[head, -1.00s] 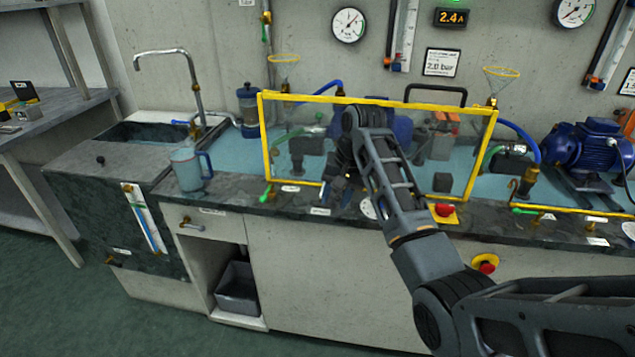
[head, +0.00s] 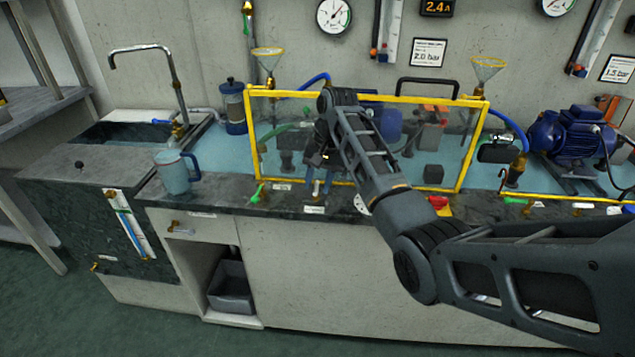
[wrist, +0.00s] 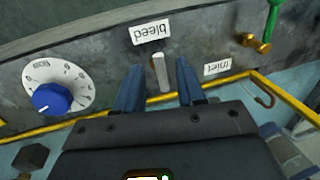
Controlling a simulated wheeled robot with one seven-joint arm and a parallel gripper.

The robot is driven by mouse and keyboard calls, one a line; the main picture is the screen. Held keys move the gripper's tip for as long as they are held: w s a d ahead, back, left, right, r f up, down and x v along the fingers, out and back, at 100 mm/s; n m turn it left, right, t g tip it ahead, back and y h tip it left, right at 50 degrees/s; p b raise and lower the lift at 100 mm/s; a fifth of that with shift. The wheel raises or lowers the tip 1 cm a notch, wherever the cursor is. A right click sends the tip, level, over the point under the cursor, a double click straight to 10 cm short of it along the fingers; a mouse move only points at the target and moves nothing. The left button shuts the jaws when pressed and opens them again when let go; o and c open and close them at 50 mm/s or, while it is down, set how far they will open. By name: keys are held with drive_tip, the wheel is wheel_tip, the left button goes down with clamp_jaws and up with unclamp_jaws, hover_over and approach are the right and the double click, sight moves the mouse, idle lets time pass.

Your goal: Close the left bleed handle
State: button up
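The left bleed handle, a pale grey lever (wrist: 158,72), stands at the bench's front edge beside the label "bleed" (wrist: 151,32); that label also shows in the head view (head: 315,210). My gripper (wrist: 160,66) is open, with its two blue fingers on either side of the lever and visible gaps to both. In the head view my gripper (head: 319,187) is low at the front of the left yellow-framed screen (head: 350,97).
A green-handled inlet valve (wrist: 272,20) with its label "inlet" (wrist: 217,67) is beside the bleed. A blue-knobbed dial (wrist: 52,97) is on the other side. The yellow frame bar runs close by. A blue jug (head: 176,172) stands left on the bench.

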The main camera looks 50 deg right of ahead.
drive_tip(key=shift+f, duration=0.35)
drive_tip(key=shift+c, duration=0.5)
clamp_jaws()
